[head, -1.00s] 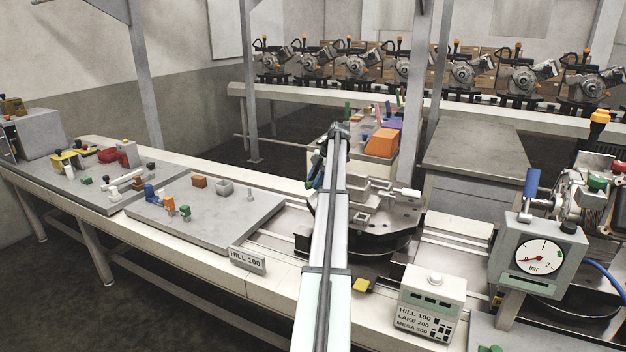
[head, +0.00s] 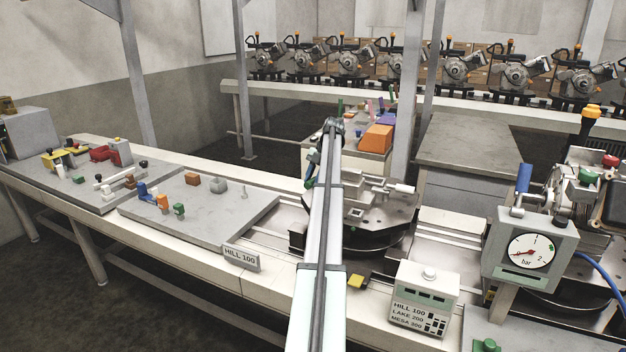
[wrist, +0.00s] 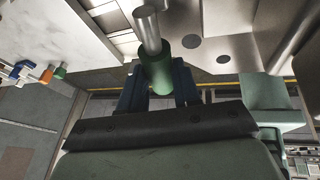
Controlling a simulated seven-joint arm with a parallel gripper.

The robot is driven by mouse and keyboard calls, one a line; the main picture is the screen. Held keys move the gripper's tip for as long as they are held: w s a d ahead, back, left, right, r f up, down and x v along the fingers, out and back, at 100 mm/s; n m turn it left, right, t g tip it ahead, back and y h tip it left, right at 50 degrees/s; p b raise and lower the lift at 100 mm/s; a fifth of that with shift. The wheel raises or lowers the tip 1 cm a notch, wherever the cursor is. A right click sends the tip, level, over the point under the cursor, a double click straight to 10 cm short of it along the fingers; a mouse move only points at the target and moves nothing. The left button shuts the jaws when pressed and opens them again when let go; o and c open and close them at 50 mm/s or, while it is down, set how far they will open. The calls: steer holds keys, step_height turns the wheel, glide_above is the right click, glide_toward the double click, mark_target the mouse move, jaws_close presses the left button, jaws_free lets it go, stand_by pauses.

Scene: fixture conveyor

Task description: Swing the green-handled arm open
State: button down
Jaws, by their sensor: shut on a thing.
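In the wrist view, my gripper (wrist: 158,88) is shut on the green handle (wrist: 156,72), with one dark finger on each side of it. A bare metal rod (wrist: 147,28) runs on from the handle toward the top of the picture. In the head view, my gripper (head: 311,168) is at the left side of the round metal fixture (head: 385,212). My own arm link covers part of the fixture there. Only a small bit of green (head: 309,183) shows by the fingers, and the rest of the green-handled arm is hidden.
A grey plate (head: 225,221) with small coloured parts lies left of the fixture. A sign reading HILL 100 (head: 240,257) stands at its front edge. A control box (head: 425,295) and a pressure gauge (head: 529,247) stand to the right. A bench with an orange block (head: 376,139) is behind.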

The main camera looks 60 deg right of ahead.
steer(key=shift+s, duration=0.15)
steer(key=c, duration=0.8)
jaws_free()
steer(key=shift+w, duration=0.2)
